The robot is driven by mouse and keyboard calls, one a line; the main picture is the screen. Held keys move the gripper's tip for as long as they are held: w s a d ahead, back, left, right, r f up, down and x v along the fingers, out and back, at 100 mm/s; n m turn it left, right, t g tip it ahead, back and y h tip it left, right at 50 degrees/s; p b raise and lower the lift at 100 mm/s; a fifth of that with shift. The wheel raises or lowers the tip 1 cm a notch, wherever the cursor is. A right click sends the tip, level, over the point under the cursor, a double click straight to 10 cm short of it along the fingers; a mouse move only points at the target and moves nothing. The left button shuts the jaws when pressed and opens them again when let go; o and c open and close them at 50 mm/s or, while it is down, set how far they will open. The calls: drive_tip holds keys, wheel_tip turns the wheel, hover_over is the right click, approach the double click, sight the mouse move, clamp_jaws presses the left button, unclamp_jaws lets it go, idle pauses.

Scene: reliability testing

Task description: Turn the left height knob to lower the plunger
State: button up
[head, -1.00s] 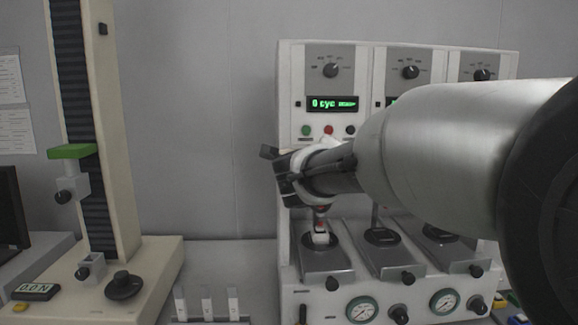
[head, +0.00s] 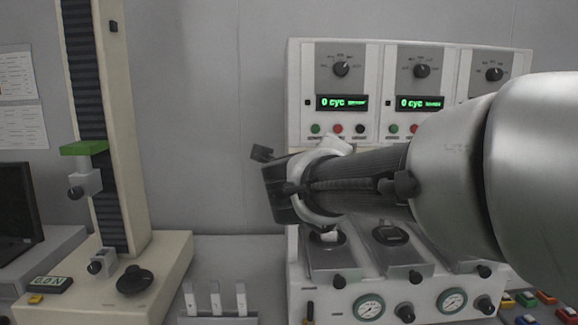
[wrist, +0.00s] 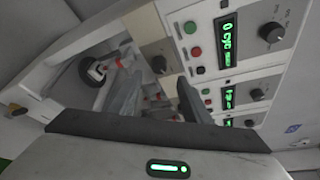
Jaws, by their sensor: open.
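The white test machine (head: 300,85) has side-by-side stations. In the wrist view, a dark round knob (wrist: 160,64) sits on a beige strip beside the left station's display; it seems to be the left height knob. My arm hides this area in the head view. My gripper (wrist: 157,98) is open and empty, its two fingers apart below the knob in the wrist view, not visibly touching it. In the head view my gripper (head: 280,190) is before the left station.
Green displays (head: 342,102) read 0 cyc, with coloured buttons below and selector knobs above. Gauges (head: 369,307) and front knobs line the machine's lower face. A tall test stand (head: 128,150) and a small rack (head: 215,300) stand left. The wall space between is clear.

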drive_tip(key=p+v, duration=0.1)
drive_tip(key=v, duration=0.8)
drive_tip(key=shift+s, duration=0.4)
drive_tip(key=shift+a+r, duration=0.1)
drive_tip(key=shift+a, duration=0.05)
